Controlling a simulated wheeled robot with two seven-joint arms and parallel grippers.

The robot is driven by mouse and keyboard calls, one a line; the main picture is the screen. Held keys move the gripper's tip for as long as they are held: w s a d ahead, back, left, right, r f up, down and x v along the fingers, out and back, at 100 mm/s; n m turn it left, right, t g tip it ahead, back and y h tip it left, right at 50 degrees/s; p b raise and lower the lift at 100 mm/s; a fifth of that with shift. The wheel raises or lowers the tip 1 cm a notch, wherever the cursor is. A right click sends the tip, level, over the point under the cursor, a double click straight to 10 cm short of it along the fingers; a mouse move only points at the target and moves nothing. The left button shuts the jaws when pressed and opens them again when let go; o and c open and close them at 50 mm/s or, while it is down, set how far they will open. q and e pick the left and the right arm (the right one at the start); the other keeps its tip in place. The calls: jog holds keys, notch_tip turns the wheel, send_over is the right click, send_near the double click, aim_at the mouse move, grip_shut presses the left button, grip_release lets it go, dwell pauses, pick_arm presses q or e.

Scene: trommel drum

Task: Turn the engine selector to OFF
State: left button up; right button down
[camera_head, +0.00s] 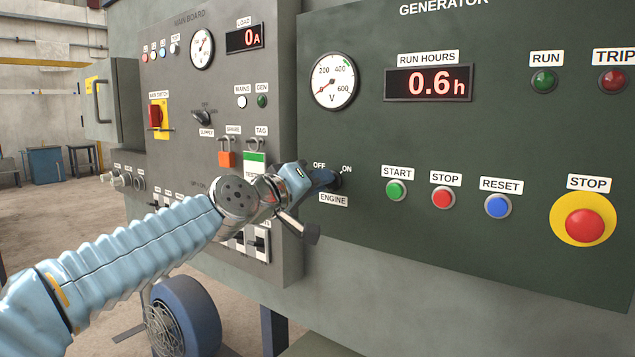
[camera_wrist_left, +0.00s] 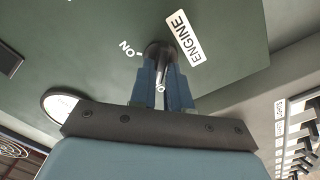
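The engine selector (camera_head: 336,180) is a dark round knob on the green generator panel. OFF is printed at its upper left, ON at its upper right, and the ENGINE label (camera_head: 333,199) is below. My left gripper (camera_head: 326,179) reaches it from the left and covers part of it. In the left wrist view, the selector (camera_wrist_left: 159,50) has the two blue fingers (camera_wrist_left: 162,75) close on both sides of its grip, with only a narrow gap between them. My right gripper is not in view.
To the right are the START button (camera_head: 396,190), STOP button (camera_head: 443,197), RESET button (camera_head: 497,206) and a large red emergency stop (camera_head: 584,225). The grey main board (camera_head: 185,100) stands at the left, with switches and an orange padlock (camera_head: 226,159).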

pick_arm(q)
jog(key=o, duration=0.3)
jog(key=shift+o, duration=0.2)
jog(key=b+v, duration=0.4)
jog(key=v, duration=0.9)
jog(key=shift+s+a+b, duration=0.3)
jog(key=shift+b, duration=0.1)
